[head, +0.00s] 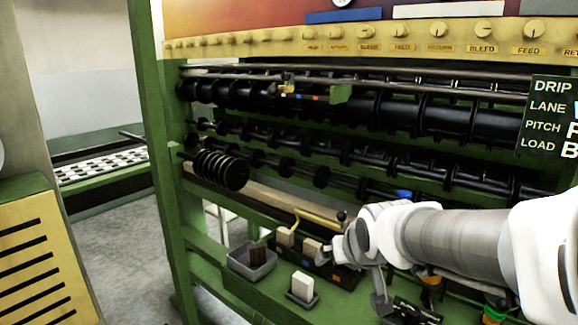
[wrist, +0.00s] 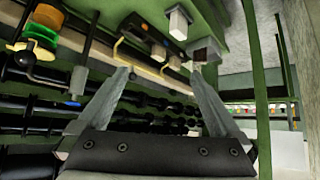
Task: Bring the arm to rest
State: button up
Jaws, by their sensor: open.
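My arm reaches in from the right in the head view, in front of the green machine frame (head: 165,170). My gripper (head: 352,280) is above the green lower shelf, close to a dark block rack with pale wooden blocks (head: 285,237). In the wrist view my gripper (wrist: 160,78) has its two grey fingers spread apart, with nothing between them. A yellow bent handle (wrist: 125,52) shows beyond the fingertips, and I cannot tell how far off it is.
A grey bin (head: 252,268) with a dark block and a white block on a small dark tray (head: 302,288) stand on the shelf. Black roller shafts (head: 290,155) run across behind. A black coil (head: 220,170) hangs at left. Grey floor (head: 115,245) is clear at left.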

jog(key=s+d+m+g, duration=0.1)
jog(key=s+d+g, duration=0.25)
jog(key=s, duration=1.45)
notch_tip(320, 180, up, 12)
jog(key=s+p, duration=0.1)
jog(key=p, duration=1.1)
jog(key=shift+s+d+r+h, duration=0.15)
jog(key=shift+r+h, duration=0.05)
jog(key=shift+h, duration=0.1)
